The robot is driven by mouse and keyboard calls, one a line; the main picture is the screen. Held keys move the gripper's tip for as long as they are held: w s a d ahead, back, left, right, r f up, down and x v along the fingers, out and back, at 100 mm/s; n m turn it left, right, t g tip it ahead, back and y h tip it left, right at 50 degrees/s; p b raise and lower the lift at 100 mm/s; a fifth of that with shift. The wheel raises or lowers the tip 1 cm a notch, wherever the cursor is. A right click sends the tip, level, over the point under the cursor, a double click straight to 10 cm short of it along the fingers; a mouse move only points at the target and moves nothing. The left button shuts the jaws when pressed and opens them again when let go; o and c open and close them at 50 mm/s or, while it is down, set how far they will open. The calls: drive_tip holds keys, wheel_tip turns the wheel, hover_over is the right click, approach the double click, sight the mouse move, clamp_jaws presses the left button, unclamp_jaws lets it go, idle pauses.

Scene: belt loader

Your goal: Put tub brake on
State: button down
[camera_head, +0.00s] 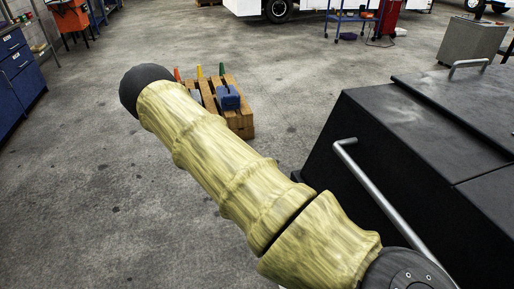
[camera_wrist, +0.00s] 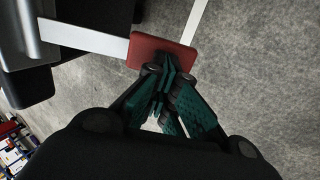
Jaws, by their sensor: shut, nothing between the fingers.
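In the wrist view, a red rectangular block or pad (camera_wrist: 163,50) lies just beyond my fingertips. A flat pale bar (camera_wrist: 85,39) runs from its left side to a dark body, and a second pale strip (camera_wrist: 194,22) rises from its upper right. I cannot tell for sure that this is the tub brake. My gripper (camera_wrist: 162,68) is shut and empty, its green-padded fingers together at the red piece's lower edge. Touching or just apart cannot be told. In the head view my sleeved arm hides the gripper and the red piece.
A large black body (camera_head: 410,130) with a silver handrail (camera_head: 385,190) stands close on the right. A wooden crate (camera_head: 240,122) with coloured items is on the floor beyond my arm. Blue cabinets (camera_head: 18,75) stand at far left. The concrete floor at left is clear.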

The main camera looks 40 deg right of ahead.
drive_tip(key=shift+s+a+f, duration=0.1)
idle(0.3)
drive_tip(key=p+v, duration=0.1)
drive_tip(key=v, duration=1.3)
drive_tip(key=shift+w+a+f+p, duration=0.15)
drive_tip(key=shift+w+a+p, duration=0.15)
drive_tip(key=shift+w+p, duration=0.05)
drive_tip(key=s+a+f+n+t+y+p, duration=0.1)
drive_tip(key=s+a+f+n+y+p, duration=0.1)
drive_tip(key=s+a, duration=0.8)
drive_tip(key=s+a+f+n+t+y+p, duration=0.1)
drive_tip(key=s+a+f+n+y+p, duration=0.1)
drive_tip(key=s+a, duration=0.9)
drive_tip(key=s+f+n, duration=0.1)
drive_tip(key=s+f, duration=0.1)
drive_tip(key=s, duration=0.5)
drive_tip(key=shift+f+y, duration=0.3)
drive_tip(key=shift+f, duration=0.05)
drive_tip(key=shift+s+a, duration=0.1)
